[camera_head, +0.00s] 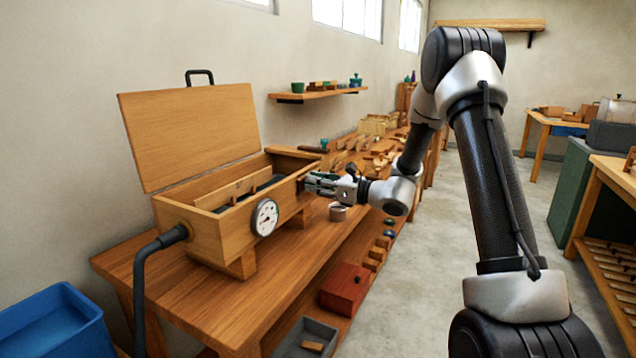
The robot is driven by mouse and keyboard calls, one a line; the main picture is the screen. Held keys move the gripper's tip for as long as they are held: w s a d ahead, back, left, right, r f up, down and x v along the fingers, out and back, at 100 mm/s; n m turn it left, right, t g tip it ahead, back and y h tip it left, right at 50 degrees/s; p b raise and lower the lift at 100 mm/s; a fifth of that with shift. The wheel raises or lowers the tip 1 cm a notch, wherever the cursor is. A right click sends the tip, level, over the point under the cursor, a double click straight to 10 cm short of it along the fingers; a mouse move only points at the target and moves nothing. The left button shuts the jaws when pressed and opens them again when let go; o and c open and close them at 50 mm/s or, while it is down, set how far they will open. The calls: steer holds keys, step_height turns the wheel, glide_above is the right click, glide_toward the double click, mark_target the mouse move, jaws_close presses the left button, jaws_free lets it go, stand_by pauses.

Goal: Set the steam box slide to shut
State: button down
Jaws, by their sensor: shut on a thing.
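A dark hose (143,283) joins that end. My gripper (309,182) reaches in from the right to the box's long right side, near its far end. Its fingers are shut on a small part there, which I take to be the slide. The fingers hide most of the slide, so its position cannot be told.
The wooden bench (190,312) holds a small metal cup (338,212) below my gripper and many wooden pieces farther back. A blue bin (55,325) stands lower left.

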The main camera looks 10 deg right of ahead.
steer(key=c, duration=1.3)
jaws_free()
steer(key=shift+s+a, duration=0.15)
steer(key=shift+s, duration=0.05)
steer(key=v, duration=1.2)
